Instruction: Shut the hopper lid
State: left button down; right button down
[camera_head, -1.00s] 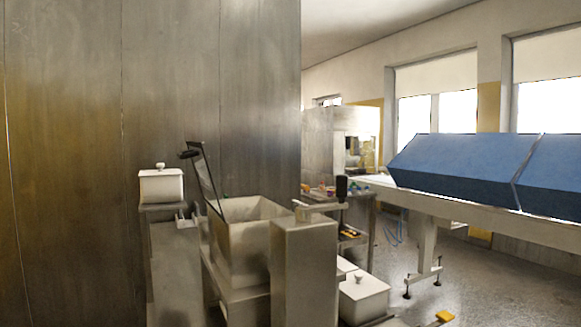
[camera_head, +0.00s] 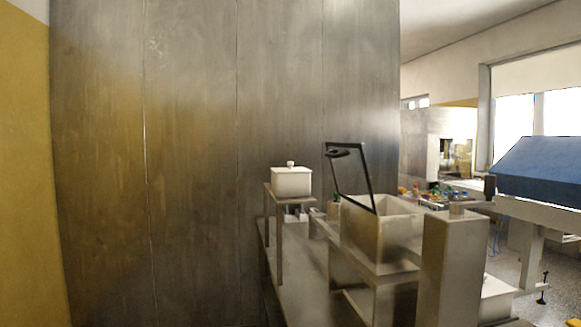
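The hopper (camera_head: 368,231) is an open-topped beige-grey box standing on a metal frame, right of the picture's middle. Its lid (camera_head: 369,179) is a dark-edged frame that stands raised, tilted up from the hopper's left side. A dark handle (camera_head: 338,153) sits near the lid's top left corner. The hopper's mouth is uncovered, and its inner wall shows. Neither of my grippers shows in the head view.
A white lidded container (camera_head: 291,181) stands on a small metal stand left of the hopper. A metal post (camera_head: 452,268) stands in front at the right. A blue-covered conveyor (camera_head: 545,172) is at far right. A tall metal wall (camera_head: 190,130) fills the left and middle.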

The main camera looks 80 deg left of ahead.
aim_at(342, 175)
jog(key=k, duration=0.55)
jog(key=u, duration=0.85)
